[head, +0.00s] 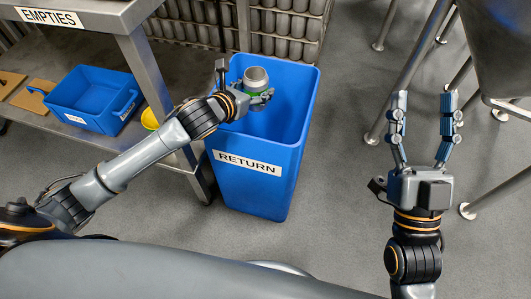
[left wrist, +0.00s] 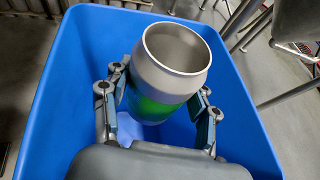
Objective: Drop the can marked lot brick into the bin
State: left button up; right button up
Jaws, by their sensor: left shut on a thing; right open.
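The can (head: 256,78) is silver at its open top with a green band lower down. It also shows in the left wrist view (left wrist: 172,62), upright or slightly tilted; no lot marking is readable. My left gripper (head: 260,95) is shut on the can, its fingers on either side of the green part (left wrist: 160,100). It holds the can over the mouth of the tall blue bin (head: 247,185), labelled RETURN. In the left wrist view the bin's blue walls (left wrist: 60,110) surround the can. My right gripper (head: 425,108) is open and empty, right of the bin above the floor.
A metal table labelled EMPTIES (head: 125,18) stands at the left. Its lower shelf holds a blue crate (head: 92,98), a yellow item (head: 149,119) and brown boards (head: 35,95). Racked cans (head: 285,25) stand behind the bin. Metal legs (head: 410,70) are at the right.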

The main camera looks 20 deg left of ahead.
dwell(0.3)
pick_arm(q)
jog(key=o, duration=0.9)
jog(key=v, duration=1.2)
jog(key=shift+s+f, duration=0.1)
